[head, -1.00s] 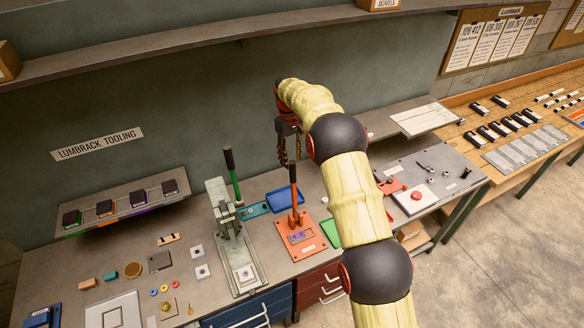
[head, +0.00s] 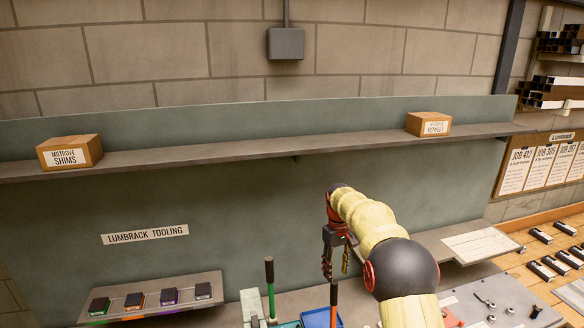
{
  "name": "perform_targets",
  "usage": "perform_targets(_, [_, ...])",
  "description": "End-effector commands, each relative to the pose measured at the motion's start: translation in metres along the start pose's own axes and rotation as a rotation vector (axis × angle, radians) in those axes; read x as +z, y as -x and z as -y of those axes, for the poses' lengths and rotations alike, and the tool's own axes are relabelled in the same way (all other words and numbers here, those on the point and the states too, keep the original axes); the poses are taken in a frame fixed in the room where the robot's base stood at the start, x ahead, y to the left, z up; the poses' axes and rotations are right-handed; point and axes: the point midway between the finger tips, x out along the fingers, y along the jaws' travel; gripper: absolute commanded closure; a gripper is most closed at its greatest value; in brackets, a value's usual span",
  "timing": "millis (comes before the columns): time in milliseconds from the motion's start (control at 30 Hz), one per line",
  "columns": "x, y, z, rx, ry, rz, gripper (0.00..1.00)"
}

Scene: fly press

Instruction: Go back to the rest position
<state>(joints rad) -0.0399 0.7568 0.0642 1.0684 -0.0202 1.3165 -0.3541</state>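My gripper (head: 336,262) hangs downward at the end of my yellow-sleeved arm, in front of the green back panel. It is small and partly dark in this view, so I cannot tell whether its fingers are open or shut. The orange press handle (head: 333,304) stands upright just below it; I cannot tell whether they touch. The green press handle (head: 269,274) stands to the left, with its press (head: 252,306) cut off by the lower edge. The press bases are out of view.
A shelf (head: 250,150) crosses the panel, with a shims box (head: 70,152) and a dowels box (head: 428,124). A sloped rack (head: 150,297) holds several dark blocks at lower left. A blue tray (head: 318,318) lies near the presses. A paper sheet (head: 482,245) lies at right.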

Motion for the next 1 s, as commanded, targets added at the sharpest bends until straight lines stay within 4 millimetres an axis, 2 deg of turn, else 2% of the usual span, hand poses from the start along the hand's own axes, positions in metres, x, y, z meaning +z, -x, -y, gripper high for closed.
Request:
perform_targets(300, [0.074,0.029,0.022,0.033,-0.083,-0.112,0.61])
perform_targets(533, [0.14,0.033,0.045,0.052,-0.142,-0.194,0.61])
perform_targets(767, [0.211,0.016,0.071,0.067,-0.202,-0.275,0.61])
perform_targets(1000, [0.286,-0.025,0.1,0.079,-0.263,-0.361,0.61])
